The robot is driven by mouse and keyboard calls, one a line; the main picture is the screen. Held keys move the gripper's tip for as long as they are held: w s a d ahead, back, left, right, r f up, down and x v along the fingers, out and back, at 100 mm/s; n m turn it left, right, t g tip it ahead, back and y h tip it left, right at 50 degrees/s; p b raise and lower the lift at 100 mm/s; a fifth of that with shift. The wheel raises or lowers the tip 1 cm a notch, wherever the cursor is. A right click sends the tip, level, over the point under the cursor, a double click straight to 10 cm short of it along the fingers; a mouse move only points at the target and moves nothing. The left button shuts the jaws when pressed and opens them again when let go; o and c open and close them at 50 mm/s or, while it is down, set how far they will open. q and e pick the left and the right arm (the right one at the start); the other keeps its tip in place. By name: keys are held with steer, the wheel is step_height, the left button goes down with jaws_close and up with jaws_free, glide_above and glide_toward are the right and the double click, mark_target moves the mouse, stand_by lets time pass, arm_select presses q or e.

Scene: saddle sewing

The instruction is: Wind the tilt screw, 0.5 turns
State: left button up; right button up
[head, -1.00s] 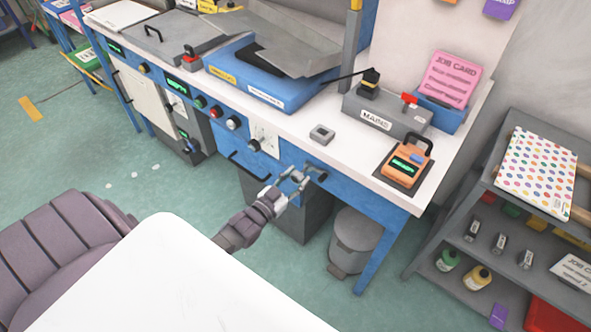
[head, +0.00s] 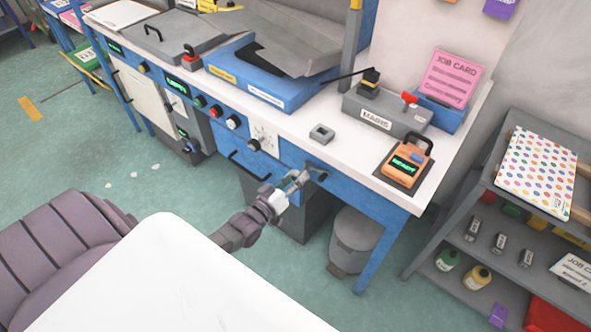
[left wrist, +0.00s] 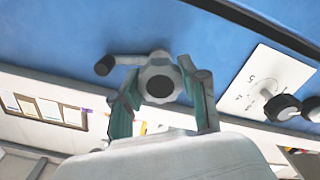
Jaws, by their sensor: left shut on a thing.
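The tilt screw (head: 317,174) is a grey hub with a short crank handle on the blue front panel of the bench, near its right end. In the left wrist view the lobed hub (left wrist: 159,82) faces the camera, and its crank handle (left wrist: 106,65) points left. My left gripper (head: 298,180) is at the screw. Its two fingers lie on either side of the hub and are shut on it. The fingers partly hide the screw in the head view. My right gripper is not in view.
A white dial plate (head: 263,135) with a black knob (head: 254,145) is left of the screw, and a dark bar handle (head: 248,164) is below it. A grey bin (head: 356,240) stands under the bench. An orange device (head: 405,163) sits on the benchtop above.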

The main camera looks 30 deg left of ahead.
arm_select(q)
steer(key=shift+r, duration=0.1)
stand_by(0.4)
steer(key=o, duration=1.2)
steer(key=shift+w, duration=0.1)
steer(key=shift+c, duration=0.2)
steer(key=s, duration=1.2)
steer(key=shift+a, duration=0.45)
